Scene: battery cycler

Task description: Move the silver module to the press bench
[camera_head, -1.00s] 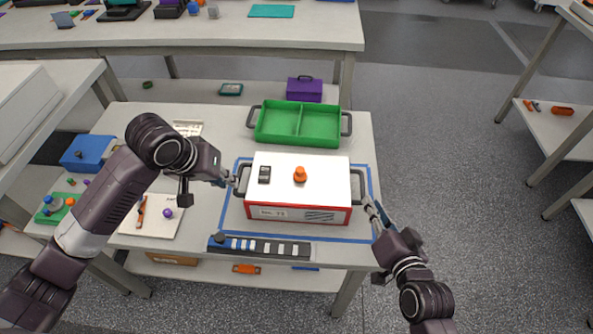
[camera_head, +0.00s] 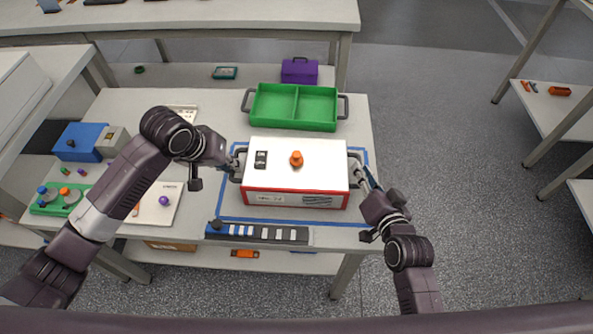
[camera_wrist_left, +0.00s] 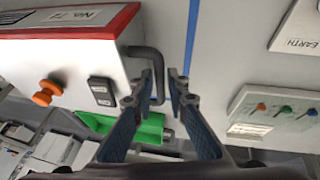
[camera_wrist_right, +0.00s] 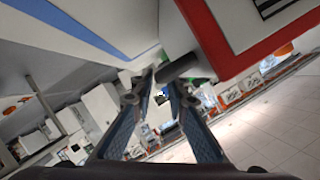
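The silver module is a pale box (camera_head: 296,176) with red edging, an orange knob on top and a dark handle at each end. It sits on a blue-outlined area of the bench (camera_head: 340,237). My left gripper (camera_head: 236,162) is at the module's left handle. In the left wrist view its fingers (camera_wrist_left: 161,78) are apart, with the handle (camera_wrist_left: 155,62) close to one finger. My right gripper (camera_head: 361,171) is at the right handle. In the right wrist view its fingertips (camera_wrist_right: 161,80) are slightly apart, with the handle (camera_wrist_right: 180,67) at them, partly hidden. I cannot identify the press bench.
A green divided tray (camera_head: 294,123) stands just behind the module. A dark strip with pale blocks (camera_head: 257,233) lies in front. A blue box (camera_head: 78,141) and a green board (camera_head: 62,199) are at left. Open floor (camera_head: 430,120) lies to the right.

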